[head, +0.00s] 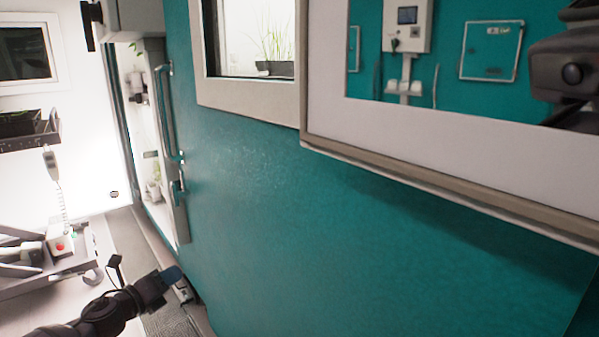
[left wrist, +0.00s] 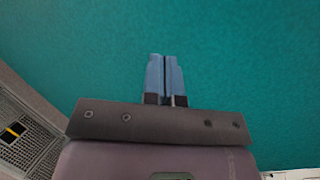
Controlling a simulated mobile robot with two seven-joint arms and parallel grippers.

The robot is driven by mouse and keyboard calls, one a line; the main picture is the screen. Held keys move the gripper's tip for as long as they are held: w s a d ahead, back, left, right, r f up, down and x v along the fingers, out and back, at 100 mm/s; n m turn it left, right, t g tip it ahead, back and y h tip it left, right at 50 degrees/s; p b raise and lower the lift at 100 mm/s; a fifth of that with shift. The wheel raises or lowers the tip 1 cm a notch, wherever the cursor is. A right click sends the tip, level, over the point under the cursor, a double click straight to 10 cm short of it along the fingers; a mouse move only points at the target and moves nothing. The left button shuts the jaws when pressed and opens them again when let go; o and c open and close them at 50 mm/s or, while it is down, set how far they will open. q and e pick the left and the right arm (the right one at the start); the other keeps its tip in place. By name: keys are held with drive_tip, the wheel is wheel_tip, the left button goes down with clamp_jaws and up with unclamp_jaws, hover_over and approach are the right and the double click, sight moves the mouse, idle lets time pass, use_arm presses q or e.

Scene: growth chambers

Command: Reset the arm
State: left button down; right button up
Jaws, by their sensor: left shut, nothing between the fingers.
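My left gripper (head: 173,275) is at the lower left of the head view, low beside the teal door (head: 330,230). In the left wrist view its two blue fingers (left wrist: 165,78) lie side by side, closed, with nothing between them. The teal surface fills the background there; whether the fingertips touch it I cannot tell. My left arm comes in from the bottom left. My right gripper is not in view.
The door has a long metal handle (head: 172,120) and a window with a potted grass plant (head: 270,45) behind it. A framed pane (head: 450,165) shows reflections at the upper right. A cart (head: 50,275) stands at the left. A grey grating (left wrist: 28,130) shows in the wrist view.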

use_arm(q)
drive_tip(key=s+d+f+n+y, duration=0.2)
drive_tip(key=s+d+f+n, duration=0.2)
drive_tip(key=s+f+n, duration=1.05)
drive_tip(key=s+d+f+n+g+y, duration=0.1)
drive_tip(key=s+f+n+y, duration=0.15)
drive_tip(key=s, duration=0.85)
drive_tip(key=s+f+n+g+y, duration=0.15)
drive_tip(key=s+n, duration=0.25)
drive_tip(key=s, duration=0.7)
drive_tip(key=s+a+r+n+g+y, duration=0.1)
drive_tip(key=s+r+n+g+y, duration=0.2)
drive_tip(key=s+n, duration=0.95)
wheel_tip(320, 180, up, 11)
drive_tip(key=s+m+t+p, duration=0.1)
drive_tip(key=s+m+p, duration=0.1)
drive_tip(key=p, duration=1.1)
drive_tip(key=shift+s+a+f+p, duration=0.2)
drive_tip(key=shift+s+a+p, duration=0.2)
drive_tip(key=shift+s+a, duration=0.05)
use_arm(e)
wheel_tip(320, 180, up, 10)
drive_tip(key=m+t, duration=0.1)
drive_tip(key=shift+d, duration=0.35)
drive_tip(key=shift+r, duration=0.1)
